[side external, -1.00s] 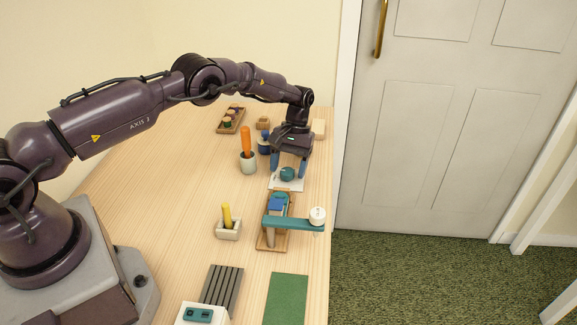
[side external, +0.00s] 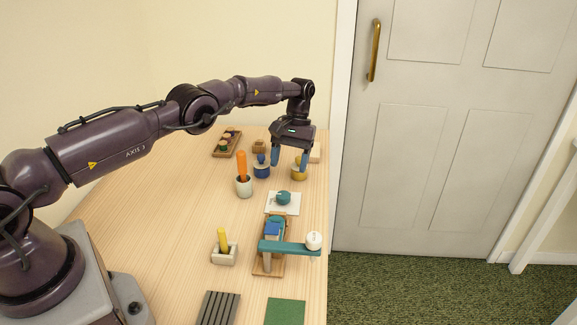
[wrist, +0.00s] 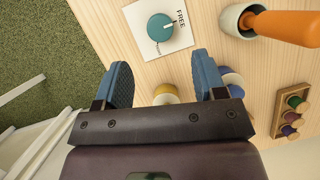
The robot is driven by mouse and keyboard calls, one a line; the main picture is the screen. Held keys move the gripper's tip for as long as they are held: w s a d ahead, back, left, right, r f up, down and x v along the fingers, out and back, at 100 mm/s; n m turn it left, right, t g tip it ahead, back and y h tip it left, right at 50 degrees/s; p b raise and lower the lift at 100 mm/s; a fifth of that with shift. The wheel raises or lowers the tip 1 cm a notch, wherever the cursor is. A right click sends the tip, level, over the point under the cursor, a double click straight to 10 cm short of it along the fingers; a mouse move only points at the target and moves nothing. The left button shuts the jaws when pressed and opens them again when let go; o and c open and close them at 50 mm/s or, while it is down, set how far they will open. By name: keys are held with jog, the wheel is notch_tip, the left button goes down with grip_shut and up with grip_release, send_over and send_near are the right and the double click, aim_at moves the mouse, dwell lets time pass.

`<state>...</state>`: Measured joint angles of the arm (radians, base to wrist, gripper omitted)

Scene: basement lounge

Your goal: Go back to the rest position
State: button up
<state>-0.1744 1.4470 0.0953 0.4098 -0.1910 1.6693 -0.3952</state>
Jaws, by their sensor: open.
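My gripper (side external: 290,158) is open and empty, with its two blue fingers pointing down above the table near a yellow round pot (side external: 299,170). In the wrist view my gripper (wrist: 162,82) shows its fingers apart, with part of a yellow and white round thing (wrist: 166,94) seen between and beyond them. A teal knob (side external: 283,198) sits on a white card (side external: 284,209) in front of the gripper. The knob (wrist: 160,27) also shows in the wrist view, on the card with the word FREE.
A cup (side external: 244,188) with an orange handle and a blue pot (side external: 261,168) stand left of the gripper. A tray of small pegs (side external: 227,143) lies behind. A teal-armed device (side external: 290,247), a small holder with a yellow item (side external: 224,250) and a green mat (side external: 285,312) are nearer.

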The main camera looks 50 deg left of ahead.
aim_at(282, 191)
jog(key=f, duration=0.1)
jog(key=s+f, duration=0.1)
jog(key=f, duration=0.1)
jog(key=shift+a+m, duration=0.2)
jog(key=shift+m, duration=0.1)
jog(key=s+d+r+m+t+y, duration=0.1)
jog(key=s+d+r+m+t, duration=0.1)
jog(key=s+r, duration=0.65)
jog(key=s+d+r+m+t, duration=0.2)
jog(key=s+d+r, duration=0.15)
jog(key=r, duration=0.95)
jog(key=s+d+r+m+t, duration=0.1)
jog(key=s+r+t, duration=0.2)
jog(key=s, duration=0.7)
jog(key=s+d+r+m+t+y, duration=0.1)
jog(key=s+r, duration=0.4)
jog(key=s, duration=0.5)
jog(key=shift+d+t, duration=0.75)
jog(key=shift+t, duration=0.15)
